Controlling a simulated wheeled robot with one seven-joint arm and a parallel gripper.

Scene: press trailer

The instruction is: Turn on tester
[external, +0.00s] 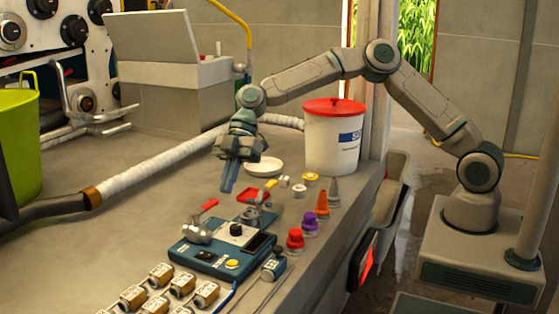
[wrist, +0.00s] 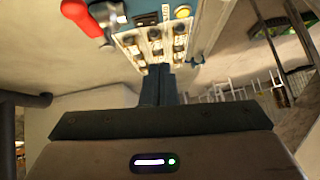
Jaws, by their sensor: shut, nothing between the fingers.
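The tester (external: 205,262) is a blue box on the bench with a black knob (external: 236,230), a dark display (external: 257,243), a small black switch (external: 205,255) and a yellow button (external: 232,264). In the wrist view the yellow button (wrist: 182,12) and red handle (wrist: 80,15) show at the top edge; the rest of the tester is cut off. My gripper (external: 226,190) is shut and empty, pointing down above the bench behind the tester. Its fingers (wrist: 158,72) show in the wrist view.
Several brown labelled blocks (external: 160,276) sit in front of the tester. Coloured-capped bottles (external: 296,240) line its right side. A white tub with red lid (external: 332,140) and a white dish (external: 264,167) stand behind. A wrapped hose (external: 150,170) crosses the bench.

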